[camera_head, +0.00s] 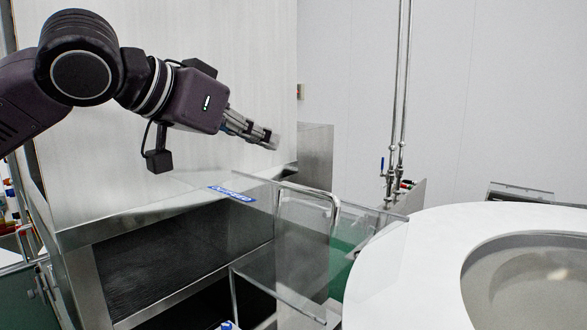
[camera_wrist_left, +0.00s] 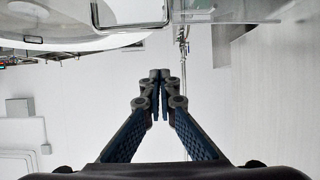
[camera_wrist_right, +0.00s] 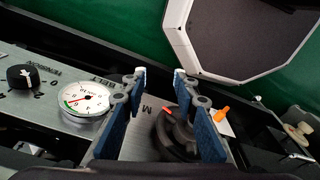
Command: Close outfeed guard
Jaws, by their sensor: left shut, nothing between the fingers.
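The outfeed guard appears as clear panels (camera_head: 302,245) with a bent metal handle bar (camera_head: 335,205), between the steel housing and the white round table. Several clear sheets overlap, so I cannot tell exactly how far the guard stands open. My left gripper (camera_head: 268,138) is above and behind the panels, apart from them, pointing right and slightly down. Its fingertips (camera_wrist_left: 160,76) meet with nothing between them. In the left wrist view, a clear panel (camera_wrist_left: 205,12) and the handle (camera_wrist_left: 130,27) show at the top. My right gripper (camera_wrist_right: 160,76) is open and empty, over a control panel.
The steel housing (camera_head: 80,236) with dark openings stands at left. The white round table (camera_head: 410,275) fills the lower right. Vertical pipes (camera_head: 396,100) run along the wall. A gauge (camera_wrist_right: 86,98) and black knob (camera_wrist_right: 22,77) lie left of my right gripper.

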